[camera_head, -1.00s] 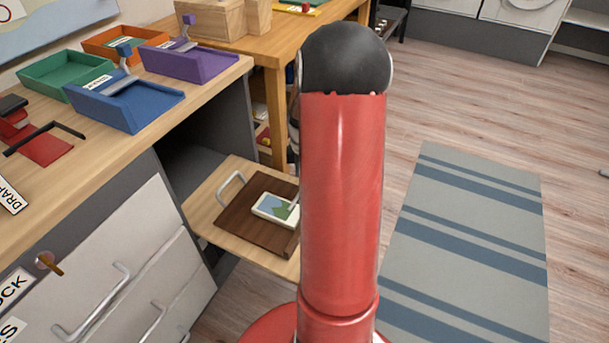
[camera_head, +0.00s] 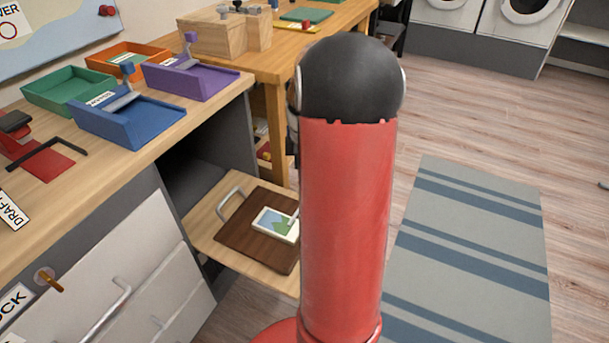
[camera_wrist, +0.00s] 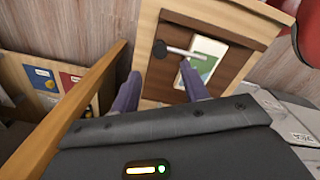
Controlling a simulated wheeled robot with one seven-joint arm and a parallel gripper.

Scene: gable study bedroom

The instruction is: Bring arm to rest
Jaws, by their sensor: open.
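My gripper (camera_wrist: 160,88) shows in the wrist view with its two fingers apart and nothing between them. In the head view my red arm stands upright in the middle and hides the gripper. Beyond the fingers in the wrist view is a dark brown board (camera_wrist: 220,38) with a white-edged picture card (camera_wrist: 206,58) on it. In the head view the same board (camera_head: 250,243) and card (camera_head: 272,225) lie on a light wooden pull-out shelf (camera_head: 208,218). The fingers appear apart from the card.
Green (camera_head: 65,90), blue (camera_head: 135,122), purple (camera_head: 195,82) and orange (camera_head: 125,52) trays stand on the desk at left. White drawers (camera_head: 110,265) are below. A striped rug (camera_head: 470,250) lies on open floor at right.

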